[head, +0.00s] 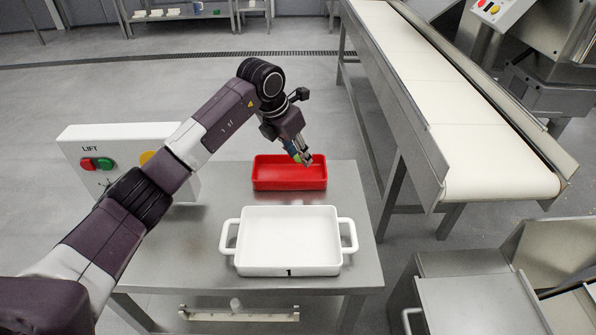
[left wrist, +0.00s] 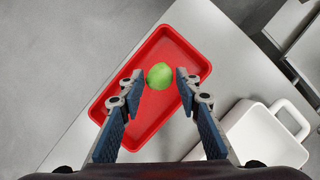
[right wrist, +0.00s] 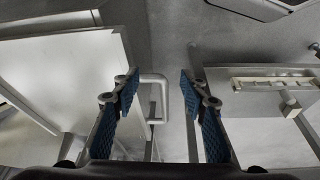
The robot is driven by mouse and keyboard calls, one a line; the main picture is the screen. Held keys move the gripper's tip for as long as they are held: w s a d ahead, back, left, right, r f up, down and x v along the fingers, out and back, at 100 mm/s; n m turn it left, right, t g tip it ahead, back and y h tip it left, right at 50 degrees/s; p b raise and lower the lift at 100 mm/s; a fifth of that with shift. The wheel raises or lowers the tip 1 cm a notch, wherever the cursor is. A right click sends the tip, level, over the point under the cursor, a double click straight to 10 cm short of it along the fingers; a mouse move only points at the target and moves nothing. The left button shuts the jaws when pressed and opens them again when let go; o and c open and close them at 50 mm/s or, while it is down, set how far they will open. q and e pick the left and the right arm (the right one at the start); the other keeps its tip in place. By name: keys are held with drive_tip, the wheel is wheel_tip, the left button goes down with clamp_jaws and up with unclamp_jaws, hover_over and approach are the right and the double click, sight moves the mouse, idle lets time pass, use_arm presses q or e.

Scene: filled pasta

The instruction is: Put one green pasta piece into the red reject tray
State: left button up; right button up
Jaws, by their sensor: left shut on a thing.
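The green pasta piece (left wrist: 159,76) is a small rounded lump held between the fingertips of my left gripper (left wrist: 160,80) in the left wrist view. In the head view my left gripper (head: 303,158) is over the red reject tray (head: 290,183), with a bit of green showing at its fingers. The tray also shows below the held piece in the left wrist view (left wrist: 150,128); the visible part of its floor is bare. My right gripper (right wrist: 160,88) is open and empty in the right wrist view and is out of the head view.
A white two-handled dish (head: 288,268) marked 1 stands in front of the red tray on the steel table (head: 215,200). A LIFT control box (head: 120,145) is at left. A pale conveyor (head: 455,120) runs along the right. A metal cart (head: 470,300) is at lower right.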

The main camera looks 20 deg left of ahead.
sight(298, 178)
use_arm(q)
wheel_tip(298, 178, down, 5)
drive_tip(key=shift+f+b, duration=0.1)
drive_tip(key=shift+b, duration=0.35)
use_arm(e)
drive_tip(key=w+t, duration=0.1)
drive_tip(key=w, duration=0.1)
drive_tip(key=w+a+r+t, duration=0.1)
drive_tip(key=w, duration=0.1)
drive_tip(key=w+t, duration=0.1)
drive_tip(key=w, duration=0.1)
drive_tip(key=shift+a+r+y, duration=0.4)
drive_tip(key=shift+w+r, duration=0.15)
use_arm(q)
drive_tip(key=shift+o, duration=1.4)
drive_tip(key=shift+f, duration=0.1)
use_arm(e)
drive_tip(key=shift+w+a, duration=0.1)
drive_tip(key=shift+w, duration=0.05)
use_arm(q)
drive_tip(key=shift+o, duration=1)
